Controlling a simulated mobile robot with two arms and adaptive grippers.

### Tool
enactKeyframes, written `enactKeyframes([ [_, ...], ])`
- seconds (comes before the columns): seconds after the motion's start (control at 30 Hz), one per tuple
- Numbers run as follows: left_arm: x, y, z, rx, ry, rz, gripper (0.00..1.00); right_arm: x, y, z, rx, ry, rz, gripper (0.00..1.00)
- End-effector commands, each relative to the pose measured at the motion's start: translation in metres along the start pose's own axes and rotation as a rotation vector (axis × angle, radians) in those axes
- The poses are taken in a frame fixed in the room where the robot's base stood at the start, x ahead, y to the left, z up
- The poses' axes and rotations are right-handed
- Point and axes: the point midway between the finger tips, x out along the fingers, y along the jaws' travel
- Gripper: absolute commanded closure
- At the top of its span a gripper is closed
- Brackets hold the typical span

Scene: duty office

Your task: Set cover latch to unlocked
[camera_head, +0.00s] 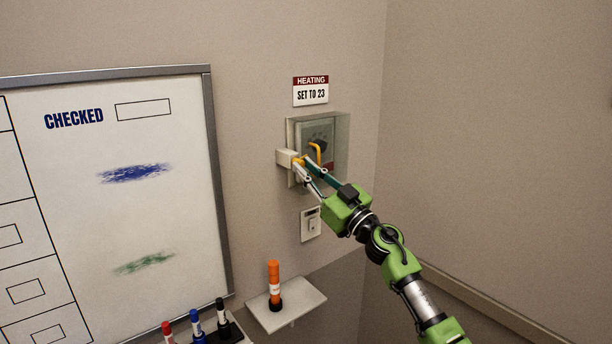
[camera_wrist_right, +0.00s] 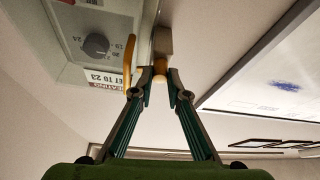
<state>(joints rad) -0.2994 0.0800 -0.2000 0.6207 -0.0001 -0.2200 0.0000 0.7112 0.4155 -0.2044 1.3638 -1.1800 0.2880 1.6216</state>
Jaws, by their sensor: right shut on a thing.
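A thermostat with a clear cover (camera_head: 342,135) is on the wall under a "HEATING SET TO 23" sign. A yellow handle (camera_head: 317,151) stands on the cover; it also shows in the right wrist view (camera_wrist_right: 128,62). A pale latch block (camera_head: 284,157) sits at the cover's left side, with a yellow latch knob (camera_head: 298,162) on it. My right gripper (camera_head: 303,166) is shut on this knob, seen between the fingertips in the right wrist view (camera_wrist_right: 160,66). The fingers partly hide the latch, so its exact position is unclear. My left gripper is not in view.
The sign (camera_head: 310,90) is above and a light switch (camera_head: 310,224) below the thermostat. A whiteboard (camera_head: 160,220) is at left, with several markers below. The right wall is bare.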

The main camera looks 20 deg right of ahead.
Motion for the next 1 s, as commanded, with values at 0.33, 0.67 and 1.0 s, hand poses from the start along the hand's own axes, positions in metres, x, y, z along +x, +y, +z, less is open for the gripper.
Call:
enactKeyframes([
  [0.33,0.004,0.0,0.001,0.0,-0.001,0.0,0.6,0.0,0.005,-0.001,-0.308,-0.003,-0.127,1.0],
  [0.67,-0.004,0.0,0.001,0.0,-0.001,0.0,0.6,0.001,0.007,-0.003,-0.599,-0.004,-0.247,1.0],
  [1.0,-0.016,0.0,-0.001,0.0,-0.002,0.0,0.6,0.002,0.008,-0.006,-0.886,-0.004,-0.367,1.0],
])
